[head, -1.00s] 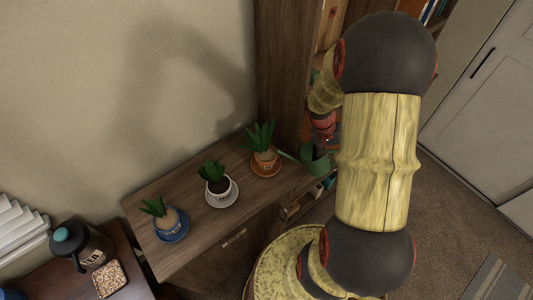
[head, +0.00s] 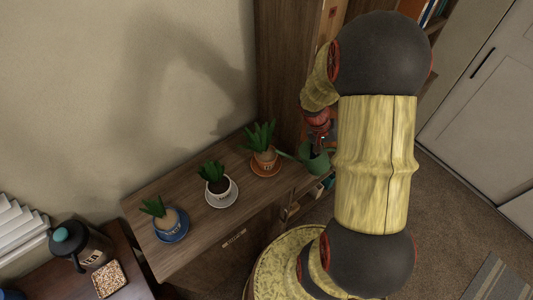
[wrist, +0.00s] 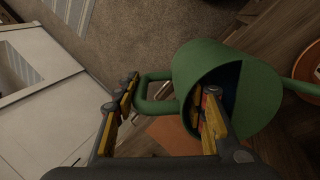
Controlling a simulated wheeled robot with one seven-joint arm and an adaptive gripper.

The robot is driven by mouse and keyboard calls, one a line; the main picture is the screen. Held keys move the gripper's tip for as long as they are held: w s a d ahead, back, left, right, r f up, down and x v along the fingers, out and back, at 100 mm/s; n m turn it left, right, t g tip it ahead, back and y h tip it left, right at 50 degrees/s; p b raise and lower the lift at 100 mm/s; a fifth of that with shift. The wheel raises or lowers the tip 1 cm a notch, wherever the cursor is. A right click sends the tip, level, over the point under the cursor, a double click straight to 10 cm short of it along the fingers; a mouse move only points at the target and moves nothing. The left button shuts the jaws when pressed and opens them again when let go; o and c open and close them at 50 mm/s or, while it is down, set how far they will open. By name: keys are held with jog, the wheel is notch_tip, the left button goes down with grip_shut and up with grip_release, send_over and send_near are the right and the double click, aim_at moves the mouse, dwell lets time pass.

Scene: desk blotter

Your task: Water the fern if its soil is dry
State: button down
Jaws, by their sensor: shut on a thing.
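Three potted plants stand on the wooden cabinet in the head view. The left plant is in a blue pot (head: 171,225) with pale tan soil. The middle one is in a white pot (head: 219,193) with dark soil. The right one is in an orange pot (head: 265,162) with pale tan soil. The pot labels are too small to read. My gripper (wrist: 170,92) is shut on the green watering can (head: 316,161), one finger inside its opening and one by the handle. In the wrist view, the can (wrist: 257,98) has its spout pointing right, towards an orange saucer edge.
The cabinet top (head: 145,199) is clear between the saucers. A tall bookcase (head: 285,70) stands close behind my gripper. My arm hides part of the right side.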

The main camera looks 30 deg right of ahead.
jog(key=shift+v, duration=0.85)
dwell(1.4)
jog(key=shift+f, duration=0.1)
jog(key=shift+t+y, duration=0.9)
jog(key=f, duration=0.1)
jog(key=s+d+f+p, duration=0.1)
jog(key=f, duration=0.1)
jog(key=s+d+f+p, duration=0.1)
jog(key=f, duration=0.1)
jog(key=shift+d+f, duration=0.1)
jog(key=shift+f, duration=0.05)
jog(key=shift+d+f, duration=0.1)
jog(key=shift+f, duration=0.1)
jog(key=f+p, duration=0.1)
jog(key=p, duration=0.1)
jog(key=t+y+p, duration=0.1)
jog(key=p, duration=0.2)
jog(key=f+p, duration=0.1)
jog(key=p, duration=0.1)
jog(key=shift+s+d+f+t+y+p, duration=0.3)
jog(key=shift+s+d+f, duration=0.05)
jog(key=shift+f, duration=0.1)
jog(key=shift+w+d+r+p, duration=0.1)
jog(key=shift+d+r+p, duration=0.1)
jog(key=shift+p, duration=1)
